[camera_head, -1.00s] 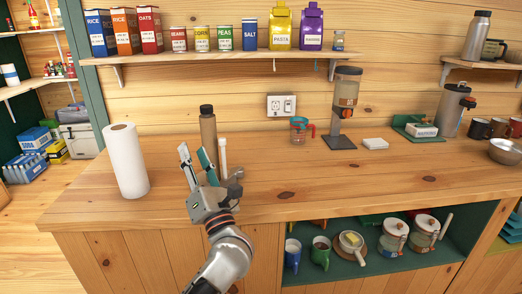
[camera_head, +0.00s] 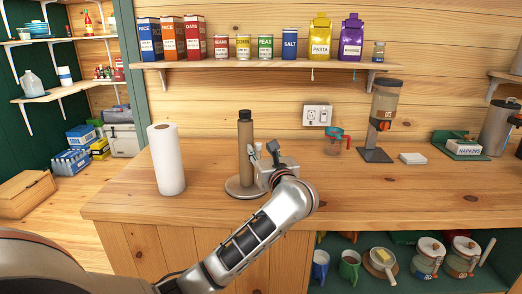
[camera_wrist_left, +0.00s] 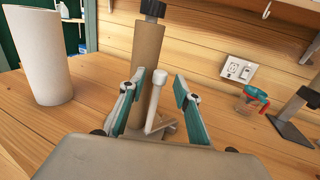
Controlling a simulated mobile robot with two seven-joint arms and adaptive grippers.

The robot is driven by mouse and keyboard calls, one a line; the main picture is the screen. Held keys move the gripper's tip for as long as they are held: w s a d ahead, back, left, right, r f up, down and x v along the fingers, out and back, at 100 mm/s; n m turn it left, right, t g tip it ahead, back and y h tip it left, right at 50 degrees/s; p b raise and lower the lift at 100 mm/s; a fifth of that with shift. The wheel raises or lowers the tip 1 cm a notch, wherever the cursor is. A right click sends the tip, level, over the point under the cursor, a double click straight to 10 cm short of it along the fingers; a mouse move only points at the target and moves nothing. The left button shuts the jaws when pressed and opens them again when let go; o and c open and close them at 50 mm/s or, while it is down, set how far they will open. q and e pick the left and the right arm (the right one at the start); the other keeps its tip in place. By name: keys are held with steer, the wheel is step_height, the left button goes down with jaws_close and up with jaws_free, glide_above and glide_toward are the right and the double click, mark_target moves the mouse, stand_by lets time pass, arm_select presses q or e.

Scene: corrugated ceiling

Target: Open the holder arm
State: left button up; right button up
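A paper towel holder stands on the wooden counter: a brown tube (camera_head: 245,143) with a black top on a round base (camera_head: 238,190). In the left wrist view the brown tube (camera_wrist_left: 145,60) rises just behind the fingers. The holder arm (camera_wrist_left: 155,100), a thin pale upright rod, stands in front of the tube. My left gripper (camera_wrist_left: 159,105) is open, with its teal-padded fingers on either side of the rod. No finger clearly touches it. In the head view my left gripper (camera_head: 264,156) hides the rod and part of the base. My right gripper is not in view.
A white paper roll (camera_head: 167,160) stands left of the holder. A measuring cup (camera_head: 334,142) and a dispenser (camera_head: 381,120) stand to the right. A shelf of boxes and cans (camera_head: 265,64) is above. The counter front (camera_head: 400,192) is clear.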

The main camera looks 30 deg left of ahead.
arm_select(q)
steer(key=shift+w+a, duration=0.25)
steer(key=shift+a, duration=0.1)
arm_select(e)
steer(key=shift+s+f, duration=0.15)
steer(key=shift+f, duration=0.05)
arm_select(q)
steer(key=c, duration=0.9)
jaws_close()
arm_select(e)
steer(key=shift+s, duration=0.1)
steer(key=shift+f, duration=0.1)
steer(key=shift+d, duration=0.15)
